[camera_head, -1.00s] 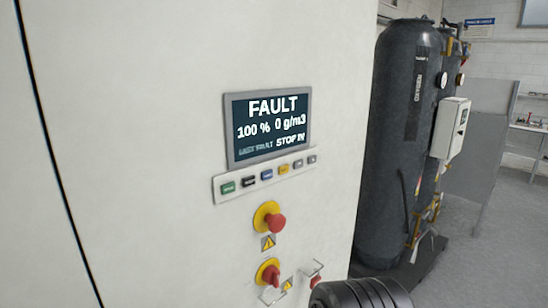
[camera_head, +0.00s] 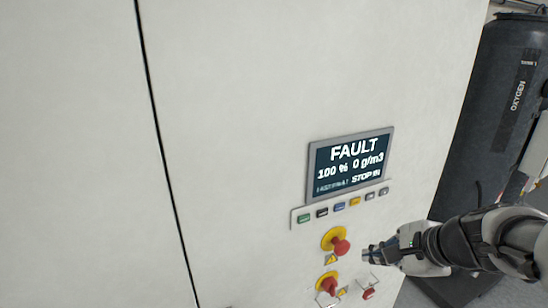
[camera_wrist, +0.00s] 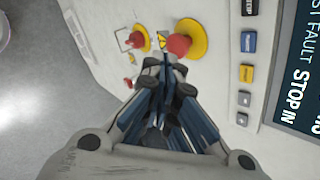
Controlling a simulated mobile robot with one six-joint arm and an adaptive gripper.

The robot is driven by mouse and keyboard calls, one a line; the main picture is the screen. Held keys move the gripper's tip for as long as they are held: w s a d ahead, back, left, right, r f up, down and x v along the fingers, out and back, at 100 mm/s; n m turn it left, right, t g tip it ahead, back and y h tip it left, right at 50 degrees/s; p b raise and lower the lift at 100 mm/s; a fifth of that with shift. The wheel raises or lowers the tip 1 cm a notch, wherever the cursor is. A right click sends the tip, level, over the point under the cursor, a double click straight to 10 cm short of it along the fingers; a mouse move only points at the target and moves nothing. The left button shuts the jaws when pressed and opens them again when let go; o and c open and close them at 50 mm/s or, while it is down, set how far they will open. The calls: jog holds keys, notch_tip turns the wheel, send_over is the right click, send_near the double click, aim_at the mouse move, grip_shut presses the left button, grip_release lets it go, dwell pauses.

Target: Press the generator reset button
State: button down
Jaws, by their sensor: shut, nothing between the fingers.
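The generator cabinet's screen (camera_head: 350,165) reads FAULT, 100 %, 0 g/m3 and STOP IN. Below it a strip carries a row of small buttons: green (camera_head: 304,218), black (camera_head: 321,212), blue (camera_head: 340,206), yellow (camera_head: 355,202) and two grey ones (camera_head: 377,193). Their labels are too small to say which is reset. The blue button (camera_wrist: 249,41) and yellow button (camera_wrist: 247,73) also show in the wrist view, right of my gripper. My gripper (camera_head: 369,252) is shut and empty, below the strip and just right of the upper red mushroom button (camera_head: 343,247). Contact with the panel cannot be told.
A lower red knob (camera_head: 327,285) on a yellow base and a small red part (camera_head: 368,294) with a wire guard sit below the strip. A dark oxygen tank (camera_head: 500,110) stands to the right. The cabinet face to the left is bare.

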aim_at(355, 202)
jog(key=w+d+r+m+t+h, duration=0.1)
jog(key=w+d+r+m, duration=0.1)
jog(key=d, duration=0.4)
jog(key=shift+w+r+m+h+p, duration=0.3)
jog(key=shift+w+r+m+h, duration=0.05)
jog(key=shift+w+m+h, duration=0.1)
jog(key=shift+w+a, duration=0.1)
jog(key=shift+a, duration=0.05)
jog(key=w+a+p, duration=0.2)
jog(key=w+a, duration=0.1)
jog(key=w, duration=0.5)
jog(key=shift+w, duration=0.15)
dwell(0.9)
jog(key=shift+w+a, duration=0.15)
jog(key=shift+w, duration=0.15)
jog(key=shift+w+a, duration=0.1)
jog(key=shift+w, duration=0.3)
dwell(0.8)
jog(key=shift+s, duration=0.1)
jog(key=shift+s+d, duration=0.25)
jog(key=shift+s, duration=0.45)
